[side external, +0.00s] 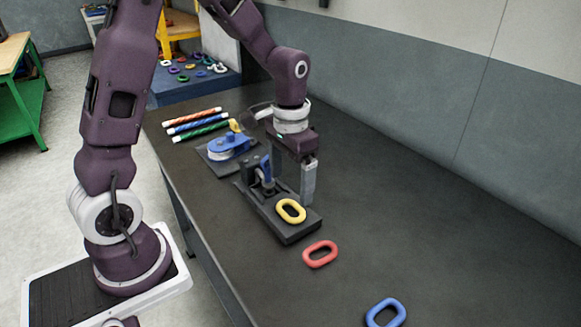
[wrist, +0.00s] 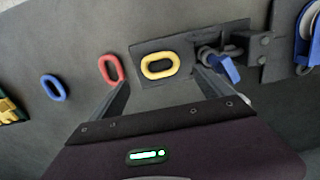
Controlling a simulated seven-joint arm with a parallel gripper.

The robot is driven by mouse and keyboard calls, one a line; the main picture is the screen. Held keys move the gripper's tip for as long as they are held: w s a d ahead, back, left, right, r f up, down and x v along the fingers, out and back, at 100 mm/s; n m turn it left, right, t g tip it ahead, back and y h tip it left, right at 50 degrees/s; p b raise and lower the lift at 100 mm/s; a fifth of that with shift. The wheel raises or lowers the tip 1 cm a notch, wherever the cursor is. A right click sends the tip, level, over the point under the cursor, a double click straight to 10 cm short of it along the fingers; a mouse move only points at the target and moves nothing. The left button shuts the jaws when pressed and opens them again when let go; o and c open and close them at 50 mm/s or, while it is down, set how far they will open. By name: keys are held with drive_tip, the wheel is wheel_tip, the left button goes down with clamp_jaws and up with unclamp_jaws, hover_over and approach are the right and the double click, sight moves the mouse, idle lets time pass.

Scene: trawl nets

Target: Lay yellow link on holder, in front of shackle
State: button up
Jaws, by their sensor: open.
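The yellow link (side external: 291,211) lies flat on the near end of the dark holder (side external: 287,235). In the wrist view the yellow link (wrist: 160,65) rests on the holder plate (wrist: 148,46), apart from the shackle. The shackle (side external: 266,181) sits farther along the holder in its dark mount, with a blue part; in the wrist view it (wrist: 222,62) is to the right of the link. My gripper (side external: 292,190) is open and empty, its fingers beside the holder between shackle and link. The wrist view shows the spread fingers (wrist: 160,90) with the link beyond them.
A red link (side external: 320,254) and a blue link (side external: 386,313) lie on the table near the holder. A blue pulley block (side external: 229,146) on a plate and several striped rods (side external: 199,123) lie behind. The table's right side is clear.

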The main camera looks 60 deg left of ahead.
drive_tip(key=s+d+r+t, duration=0.25)
drive_tip(key=s+r, duration=0.35)
drive_tip(key=r, duration=0.6)
drive_tip(key=s+d+r+t, duration=0.1)
drive_tip(key=s, duration=0.5)
drive_tip(key=s+d+r+t, duration=0.1)
drive_tip(key=s+d+t, duration=0.1)
drive_tip(key=s, duration=0.4)
drive_tip(key=shift+s+r, duration=0.2)
drive_tip(key=shift+r, duration=0.15)
